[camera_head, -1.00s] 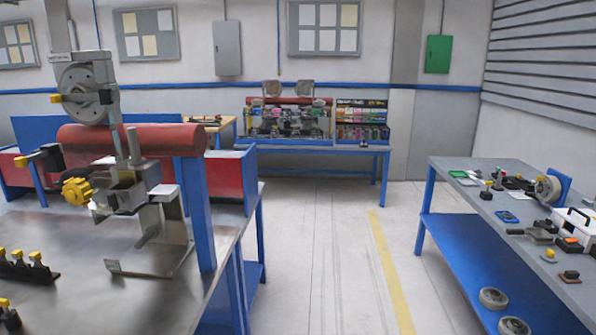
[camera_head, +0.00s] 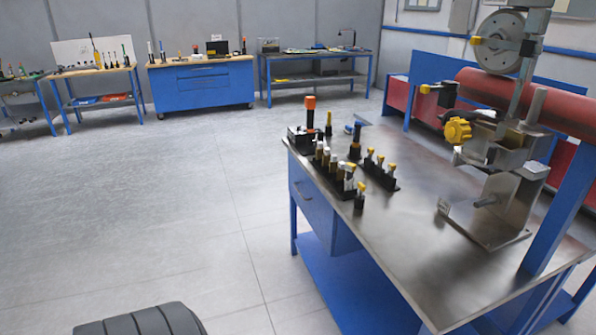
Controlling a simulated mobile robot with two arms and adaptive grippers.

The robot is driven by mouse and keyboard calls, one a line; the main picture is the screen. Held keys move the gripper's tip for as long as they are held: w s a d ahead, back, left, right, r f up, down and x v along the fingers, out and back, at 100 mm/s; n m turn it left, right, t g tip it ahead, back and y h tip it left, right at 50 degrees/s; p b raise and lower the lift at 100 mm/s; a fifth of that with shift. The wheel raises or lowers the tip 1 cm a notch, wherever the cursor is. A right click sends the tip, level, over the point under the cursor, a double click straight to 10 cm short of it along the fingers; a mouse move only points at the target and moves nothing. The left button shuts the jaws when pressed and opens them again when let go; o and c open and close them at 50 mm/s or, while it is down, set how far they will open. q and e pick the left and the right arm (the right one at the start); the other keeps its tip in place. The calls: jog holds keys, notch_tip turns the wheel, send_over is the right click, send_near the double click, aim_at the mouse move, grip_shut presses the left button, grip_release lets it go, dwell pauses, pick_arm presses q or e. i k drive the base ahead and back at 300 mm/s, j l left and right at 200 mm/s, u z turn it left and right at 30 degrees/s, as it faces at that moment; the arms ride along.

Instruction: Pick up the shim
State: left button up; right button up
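I cannot make out a shim in this view. The near workbench (camera_head: 400,250) has a bare metal top and blue legs. On its far left part stand black holders (camera_head: 335,182) with several upright tools with pale, yellow and orange tops. A metal fixture (camera_head: 500,190) with a yellow knob (camera_head: 457,131) stands at the bench's right side. Small items among the holders are too small to tell apart. Neither of my grippers is in view.
A blue drawer cabinet (camera_head: 203,90) and a blue-framed table (camera_head: 317,62) stand along the back wall, with another tool table (camera_head: 95,80) at the left. A red roller (camera_head: 540,105) lies behind the fixture. The grey floor at left is open.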

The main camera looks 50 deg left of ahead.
aim_at(341, 174)
jog(key=u, duration=1.4)
jog(key=i+j+z, duration=0.1)
jog(key=j, duration=0.25)
jog(key=i+j+z, duration=0.1)
jog(key=i+j, duration=0.15)
jog(key=i+j+z, duration=0.1)
jog(key=j, duration=0.35)
jog(key=i+j+z, duration=0.1)
jog(key=i+j, duration=0.25)
jog(key=j, duration=0.35)
jog(key=i+z, duration=0.05)
